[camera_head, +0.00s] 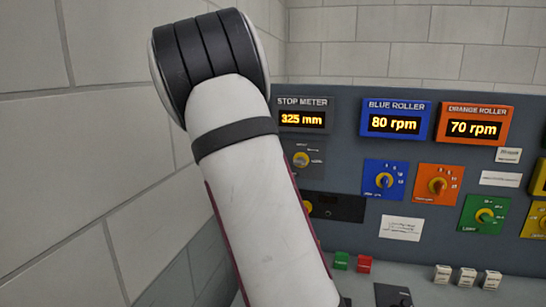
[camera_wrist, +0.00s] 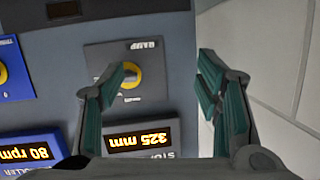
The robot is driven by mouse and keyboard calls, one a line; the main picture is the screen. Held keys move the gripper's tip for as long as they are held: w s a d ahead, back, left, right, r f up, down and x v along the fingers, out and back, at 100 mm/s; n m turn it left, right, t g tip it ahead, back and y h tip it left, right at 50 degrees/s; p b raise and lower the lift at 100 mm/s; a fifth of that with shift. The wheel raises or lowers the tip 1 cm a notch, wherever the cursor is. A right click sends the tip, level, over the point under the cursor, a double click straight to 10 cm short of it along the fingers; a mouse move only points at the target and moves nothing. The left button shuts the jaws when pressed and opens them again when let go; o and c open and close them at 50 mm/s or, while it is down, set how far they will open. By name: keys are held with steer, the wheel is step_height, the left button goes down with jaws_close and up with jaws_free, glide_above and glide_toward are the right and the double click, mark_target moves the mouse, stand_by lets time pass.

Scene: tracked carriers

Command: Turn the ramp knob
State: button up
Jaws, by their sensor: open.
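The ramp knob is a yellow dial with a grey pointer on a grey plate. In the wrist view the ramp knob (camera_wrist: 133,76) appears upside down, under the label RAMP, just beside the left finger, which overlaps part of it. In the head view a yellow knob on a grey plate (camera_head: 301,159) sits below the stop meter, right beside my arm. My gripper (camera_wrist: 167,68) is open and empty, its fingers spread, with the knob toward the left finger rather than centred. Whether a finger touches the knob I cannot tell. The gripper is hidden in the head view.
The stop meter (camera_head: 302,117) reads 325 mm, the blue roller display (camera_head: 396,121) 80 rpm, the orange one (camera_head: 475,126) 70 rpm. Blue (camera_head: 385,180), orange (camera_head: 438,186) and green (camera_head: 485,215) dials stand to the right. A block wall (camera_head: 90,150) is close on the left.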

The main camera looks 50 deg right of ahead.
steer(key=s+d+r+h+p, duration=0.1)
steer(key=s+d+r+h, duration=0.2)
steer(key=s+d+h, duration=0.15)
steer(key=shift+y, duration=0.45)
steer(key=p+x, duration=0.1)
steer(key=x, duration=1.4)
steer(key=shift+w+a+r, duration=0.1)
steer(key=shift+w+a, duration=0.05)
steer(key=c, duration=1.2)
